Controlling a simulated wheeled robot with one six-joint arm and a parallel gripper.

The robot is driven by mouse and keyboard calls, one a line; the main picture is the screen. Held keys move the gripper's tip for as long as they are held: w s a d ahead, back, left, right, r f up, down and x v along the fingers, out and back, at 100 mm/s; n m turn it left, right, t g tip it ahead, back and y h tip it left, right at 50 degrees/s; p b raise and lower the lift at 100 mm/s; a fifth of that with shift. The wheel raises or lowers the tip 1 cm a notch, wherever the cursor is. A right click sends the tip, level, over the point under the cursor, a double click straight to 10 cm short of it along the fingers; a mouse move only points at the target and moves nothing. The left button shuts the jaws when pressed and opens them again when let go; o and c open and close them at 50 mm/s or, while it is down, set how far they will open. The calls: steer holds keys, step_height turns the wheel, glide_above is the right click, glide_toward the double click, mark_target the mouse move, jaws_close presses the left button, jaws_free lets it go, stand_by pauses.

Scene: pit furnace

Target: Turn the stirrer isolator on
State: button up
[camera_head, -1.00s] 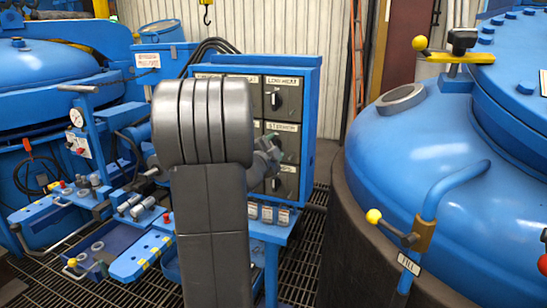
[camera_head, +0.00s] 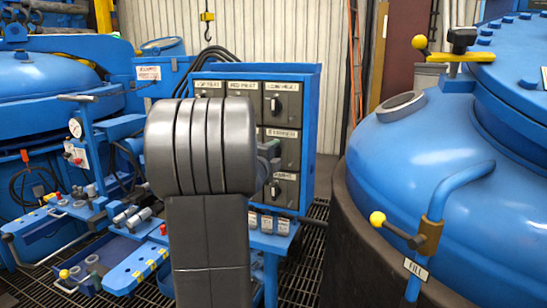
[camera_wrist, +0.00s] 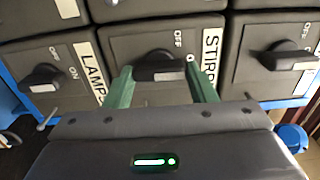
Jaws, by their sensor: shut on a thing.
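The stirrer isolator is the middle switch (camera_wrist: 158,65) in the wrist view, a dark box with a black handle and a label starting "STIRR". In the head view the stirrer box (camera_head: 287,148) is on the panel's right column. My gripper (camera_wrist: 160,74) has its two green fingers at either end of that handle and is shut on it. The handle lies sideways in the wrist view, like its neighbours; OFF is above its right end, and the ON mark is partly covered by the right finger. In the head view my arm hides most of my gripper.
The lamps switch (camera_wrist: 42,78) and the low heat switch (camera_wrist: 285,55) flank it closely. The blue panel (camera_head: 311,125) carries more switches, partly behind my arm. A large blue vessel (camera_head: 400,155) with yellow-knobbed levers stands right. Blue valve benches (camera_head: 130,270) stand left.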

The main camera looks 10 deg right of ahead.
steer(key=o, duration=1)
steer(key=shift+s, duration=0.1)
steer(key=v, duration=1.3)
steer(key=shift+s+a+p, duration=0.25)
steer(key=shift+a+p, duration=0.05)
steer(key=shift+p, duration=0.05)
steer(key=x, duration=1.4)
steer(key=shift+b, duration=0.3)
